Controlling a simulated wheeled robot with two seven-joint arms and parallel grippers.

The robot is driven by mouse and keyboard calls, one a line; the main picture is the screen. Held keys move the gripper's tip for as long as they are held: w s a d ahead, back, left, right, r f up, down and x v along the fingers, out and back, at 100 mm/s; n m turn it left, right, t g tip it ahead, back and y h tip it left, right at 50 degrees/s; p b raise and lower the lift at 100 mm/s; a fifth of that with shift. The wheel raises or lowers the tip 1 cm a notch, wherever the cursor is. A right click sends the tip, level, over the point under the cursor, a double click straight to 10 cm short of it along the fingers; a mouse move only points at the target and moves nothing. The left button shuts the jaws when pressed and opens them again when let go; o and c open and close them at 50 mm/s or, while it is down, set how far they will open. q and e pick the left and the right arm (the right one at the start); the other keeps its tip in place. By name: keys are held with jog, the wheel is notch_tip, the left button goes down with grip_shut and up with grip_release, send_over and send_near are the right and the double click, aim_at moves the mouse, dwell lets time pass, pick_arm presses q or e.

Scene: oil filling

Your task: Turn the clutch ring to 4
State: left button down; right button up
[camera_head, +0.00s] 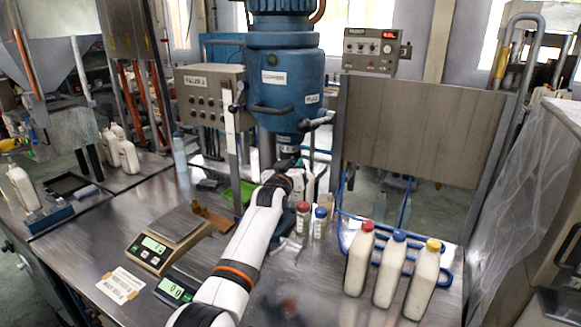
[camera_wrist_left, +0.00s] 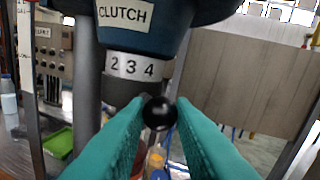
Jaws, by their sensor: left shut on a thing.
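The clutch ring (camera_wrist_left: 135,66) shows in the left wrist view as a pale band with the numbers 2, 3 and 4, under a blue housing with a CLUTCH label (camera_wrist_left: 126,13). A black ball knob (camera_wrist_left: 157,113) sits between the teal fingertips of my left gripper (camera_wrist_left: 158,108), which is shut on it just below the ring. In the head view my left gripper (camera_head: 290,166) reaches under the blue machine head (camera_head: 284,75), and its fingers are hard to make out. Any pointer mark for the ring cannot be made out. My right gripper is not in view.
Three bottles with red, blue and yellow caps (camera_head: 390,270) stand at the right of the steel table. Two small jars (camera_head: 303,218) stand right of my left forearm. A scale (camera_head: 160,252) is at left. A grey panel (camera_head: 425,125) stands behind.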

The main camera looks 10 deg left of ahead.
pick_arm(q)
jog(key=shift+d+r, duration=0.3)
jog(key=shift+r, duration=0.2)
jog(key=c, duration=1.5)
grip_release()
jog(key=shift+w+d, duration=0.1)
jog(key=o, duration=0.3)
jog(key=shift+w+d+f, duration=0.1)
jog(key=shift+d+f, duration=0.05)
jog(key=s, duration=0.4)
jog(key=s+b, duration=0.1)
jog(key=s, duration=0.3)
jog(key=s+a+b, duration=0.1)
jog(key=s, duration=0.2)
jog(key=shift+s+f, duration=0.25)
jog(key=shift+s, duration=0.15)
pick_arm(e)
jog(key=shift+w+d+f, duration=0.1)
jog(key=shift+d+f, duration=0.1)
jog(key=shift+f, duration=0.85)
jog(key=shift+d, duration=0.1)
